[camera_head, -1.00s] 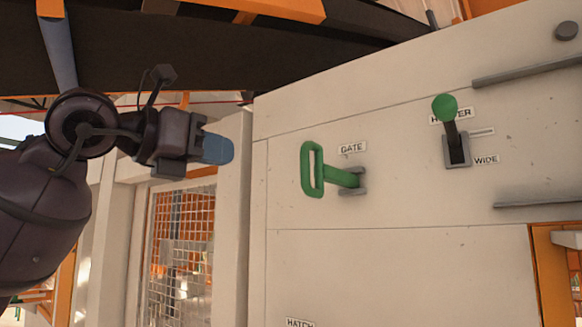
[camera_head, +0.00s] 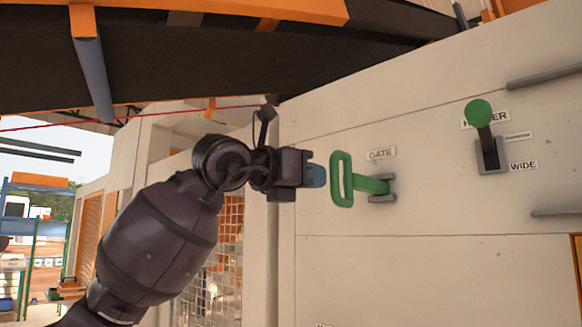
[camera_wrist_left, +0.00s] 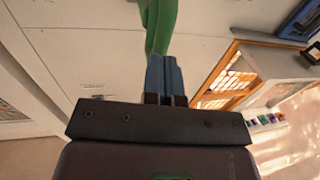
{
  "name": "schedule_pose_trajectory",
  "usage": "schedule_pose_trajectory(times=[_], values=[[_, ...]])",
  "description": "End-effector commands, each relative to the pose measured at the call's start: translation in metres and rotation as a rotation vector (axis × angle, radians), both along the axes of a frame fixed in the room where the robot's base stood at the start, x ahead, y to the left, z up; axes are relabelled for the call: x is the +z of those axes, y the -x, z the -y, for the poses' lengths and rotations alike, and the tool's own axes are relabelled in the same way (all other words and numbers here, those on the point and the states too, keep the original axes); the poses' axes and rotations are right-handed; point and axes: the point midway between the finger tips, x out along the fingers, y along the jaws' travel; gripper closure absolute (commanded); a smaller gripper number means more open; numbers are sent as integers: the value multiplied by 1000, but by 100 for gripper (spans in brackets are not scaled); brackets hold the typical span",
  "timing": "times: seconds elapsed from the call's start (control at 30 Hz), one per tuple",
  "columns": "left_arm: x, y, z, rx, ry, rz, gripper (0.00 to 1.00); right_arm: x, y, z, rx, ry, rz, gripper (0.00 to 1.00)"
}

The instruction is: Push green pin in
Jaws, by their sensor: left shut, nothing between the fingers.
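The green pin is a looped green handle (camera_head: 343,180) that stands out from a grey bracket (camera_head: 382,189) on the pale panel, under a GATE label (camera_head: 381,153). My left gripper (camera_head: 318,175) is shut and empty, its blue fingertips just left of the green loop. I cannot tell from the head view whether they touch. In the left wrist view the blue fingers (camera_wrist_left: 164,75) are together, with part of the green handle (camera_wrist_left: 160,22) directly beyond their tips. My right gripper is not in view.
A lever with a green ball knob (camera_head: 479,113) stands on the panel to the right, by a WIDE label (camera_head: 523,165). Grey rails (camera_head: 545,75) stick out at the right. A mesh window (camera_head: 226,245) is below my left arm.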

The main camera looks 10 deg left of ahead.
Motion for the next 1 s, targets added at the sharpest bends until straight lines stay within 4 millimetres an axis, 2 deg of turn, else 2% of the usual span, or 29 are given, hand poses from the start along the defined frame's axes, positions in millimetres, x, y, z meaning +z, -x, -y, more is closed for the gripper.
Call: schedule_pose_trajectory(times=[0.2,0.67,0.77,1.0], values=[[0,-11,12,0,-1,-1,100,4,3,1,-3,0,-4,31],[0,-15,15,0,0,-1,100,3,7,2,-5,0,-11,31],[1,-24,21,0,1,-4,100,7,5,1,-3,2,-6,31],[3,-61,49,-1,1,-4,100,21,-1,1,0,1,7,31]])
